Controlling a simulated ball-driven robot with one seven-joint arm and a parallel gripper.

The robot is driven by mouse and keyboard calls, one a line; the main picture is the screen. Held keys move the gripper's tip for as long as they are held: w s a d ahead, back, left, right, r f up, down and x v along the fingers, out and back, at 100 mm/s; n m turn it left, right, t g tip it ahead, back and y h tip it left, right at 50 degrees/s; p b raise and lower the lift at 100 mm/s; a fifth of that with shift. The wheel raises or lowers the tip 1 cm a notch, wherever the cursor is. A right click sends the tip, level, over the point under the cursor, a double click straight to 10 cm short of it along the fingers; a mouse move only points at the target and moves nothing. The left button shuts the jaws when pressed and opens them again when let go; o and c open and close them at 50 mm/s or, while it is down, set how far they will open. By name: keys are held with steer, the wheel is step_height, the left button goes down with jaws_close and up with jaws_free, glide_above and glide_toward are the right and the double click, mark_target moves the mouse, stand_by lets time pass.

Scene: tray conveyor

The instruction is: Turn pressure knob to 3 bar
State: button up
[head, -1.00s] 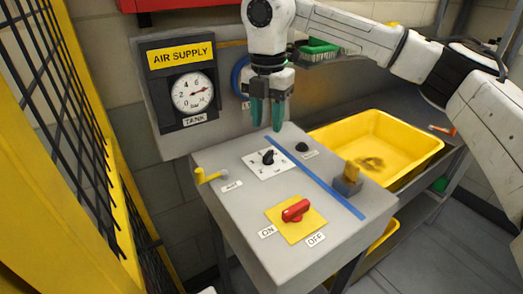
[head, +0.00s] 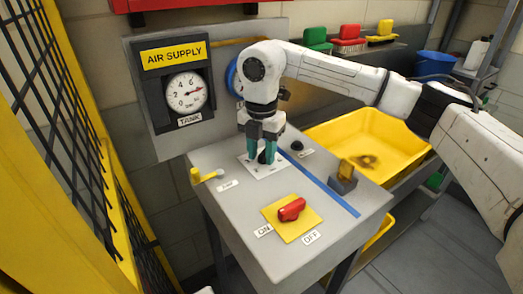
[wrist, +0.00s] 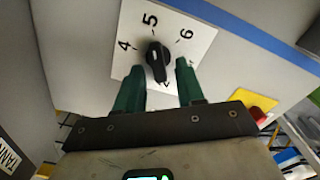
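The black pressure knob (wrist: 157,60) sits on a white dial plate (wrist: 195,40) printed with numbers; 4, 5 and 6 are readable in the wrist view, and the lower marks are partly hidden. The knob's long grip lies roughly up and down in that view; I cannot tell which end is its pointer. My gripper (head: 260,160) is low over the dial in the head view, green fingers pointing down. In the wrist view the gripper (wrist: 159,67) is open, one finger on each side of the knob, with gaps visible; contact is not evident.
A red ON/OFF switch (head: 291,209) sits on a yellow plate at the panel front. A yellow lever (head: 204,176) is left, a small black knob (head: 297,146) and an amber-topped block (head: 344,176) right. The tank gauge (head: 186,92) hangs behind; a yellow bin (head: 402,136) stands right.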

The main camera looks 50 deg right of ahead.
jaws_close()
steer(key=shift+n, duration=0.4)
steer(key=n, duration=0.1)
steer(key=n+b, duration=0.1)
steer(key=n, duration=0.2)
steer(key=shift+s+d+n+b, duration=0.15)
steer(key=shift+s+n+b, duration=0.1)
steer(key=shift+n+b, duration=0.1)
steer(key=n, duration=0.2)
steer(key=n+b, duration=0.1)
steer(key=n, duration=0.2)
steer(key=shift+s+d+n, duration=0.1)
steer(key=shift+d+n, duration=0.1)
steer(key=shift+n, duration=0.05)
steer(key=n, duration=0.6)
steer(key=shift+d, duration=0.3)
steer(key=n, duration=0.6)
steer(key=shift+d+n+p, duration=0.25)
steer(key=shift+n+p, duration=0.05)
